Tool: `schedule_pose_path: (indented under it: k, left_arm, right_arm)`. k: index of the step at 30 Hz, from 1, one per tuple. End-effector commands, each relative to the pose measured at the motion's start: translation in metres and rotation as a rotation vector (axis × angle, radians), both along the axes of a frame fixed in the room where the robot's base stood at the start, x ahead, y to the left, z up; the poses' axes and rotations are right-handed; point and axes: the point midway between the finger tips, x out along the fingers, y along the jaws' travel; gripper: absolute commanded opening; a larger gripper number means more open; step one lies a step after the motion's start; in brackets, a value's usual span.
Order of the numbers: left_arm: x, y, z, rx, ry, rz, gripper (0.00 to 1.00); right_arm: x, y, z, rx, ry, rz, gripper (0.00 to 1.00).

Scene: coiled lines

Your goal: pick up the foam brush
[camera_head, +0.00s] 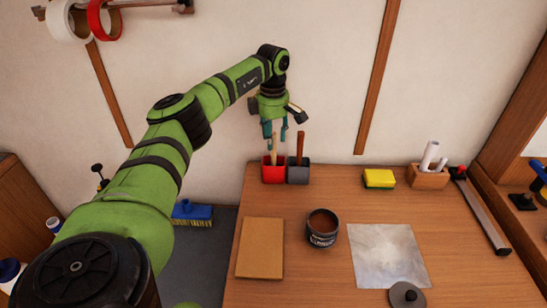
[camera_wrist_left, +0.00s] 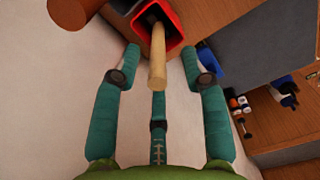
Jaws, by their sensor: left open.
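A pale wooden handle (camera_head: 274,153) stands upright in a red cup (camera_head: 274,174) at the back left of the table; its lower end is hidden, so I cannot tell whether it is the foam brush. My left gripper (camera_head: 276,137) is open, pointing down just above the red cup. In the left wrist view the pale handle (camera_wrist_left: 158,60) rises out of the red cup (camera_wrist_left: 178,20) between the teal fingers (camera_wrist_left: 160,66), with gaps on both sides. My right gripper is out of view.
A grey cup (camera_head: 298,174) with a darker brown handle (camera_head: 300,146) stands beside the red cup. A yellow sponge (camera_head: 379,179), an open can (camera_head: 322,229), a tan board (camera_head: 260,248) and a metal sheet (camera_head: 388,255) are on the table. The wall is close behind.

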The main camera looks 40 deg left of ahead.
Motion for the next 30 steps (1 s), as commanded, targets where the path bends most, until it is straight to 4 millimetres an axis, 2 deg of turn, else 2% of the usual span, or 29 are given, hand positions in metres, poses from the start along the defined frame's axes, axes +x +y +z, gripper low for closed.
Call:
schedule_pose_path:
  k: [1, 6, 14, 15, 17, 18, 30]
  left_arm:
    - [0.000, -0.002, -0.006, -0.001, 0.005, -0.002, 0.44]
    - [0.000, -0.001, -0.025, -0.001, 0.002, -0.002, 0.44]
    - [0.001, -0.001, -0.029, -0.001, 0.000, -0.002, 0.44]
    - [0.001, -0.001, -0.029, -0.001, 0.000, -0.002, 0.28]
    - [0.001, -0.001, -0.028, -0.001, 0.000, -0.002, 0.04]
    - [0.001, -0.001, -0.028, -0.001, 0.000, -0.002, 0.00]
    - [0.001, -0.001, -0.025, -0.001, -0.003, -0.002, 0.00]
  right_arm:
    - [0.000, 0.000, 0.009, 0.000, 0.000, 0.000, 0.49]
    - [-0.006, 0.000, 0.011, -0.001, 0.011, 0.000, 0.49]
    - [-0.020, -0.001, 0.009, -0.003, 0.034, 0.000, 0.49]
    - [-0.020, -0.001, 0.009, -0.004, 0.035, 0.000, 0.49]
    - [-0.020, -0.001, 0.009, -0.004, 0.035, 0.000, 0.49]
    - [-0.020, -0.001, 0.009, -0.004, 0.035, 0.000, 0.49]
    - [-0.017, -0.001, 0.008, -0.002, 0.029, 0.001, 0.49]
